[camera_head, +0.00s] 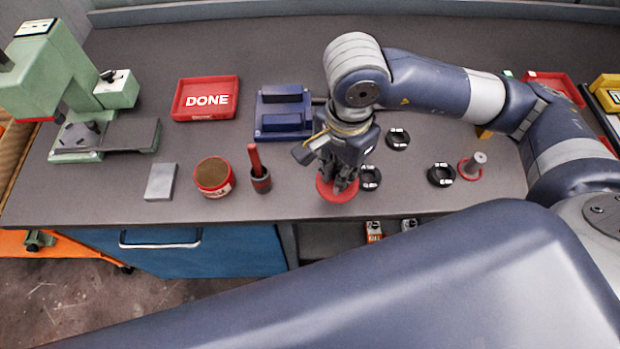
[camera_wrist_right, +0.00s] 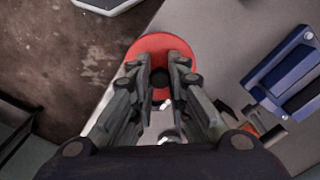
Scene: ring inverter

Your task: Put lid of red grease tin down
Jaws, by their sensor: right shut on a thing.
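The red lid (camera_head: 337,191) is a round disc with a dark knob at its middle. My right gripper (camera_head: 339,181) is shut on the lid from above, near the front edge of the workbench. The lid also shows in the right wrist view (camera_wrist_right: 160,45), with the fingers of the right gripper (camera_wrist_right: 160,82) around its knob. Whether the lid touches the bench top I cannot tell. The open red grease tin (camera_head: 214,177) stands to the left, with brown grease showing at its top. My left gripper is not in view.
A dark pot with a red-handled brush (camera_head: 259,170) stands between tin and lid. Black rings (camera_head: 398,139) lie right of the gripper, one close beside the lid. A blue fixture (camera_head: 284,122), a red DONE tray (camera_head: 190,115), a grey block (camera_head: 160,182) and a green press (camera_head: 102,130) stand on the workbench (camera_head: 300,55).

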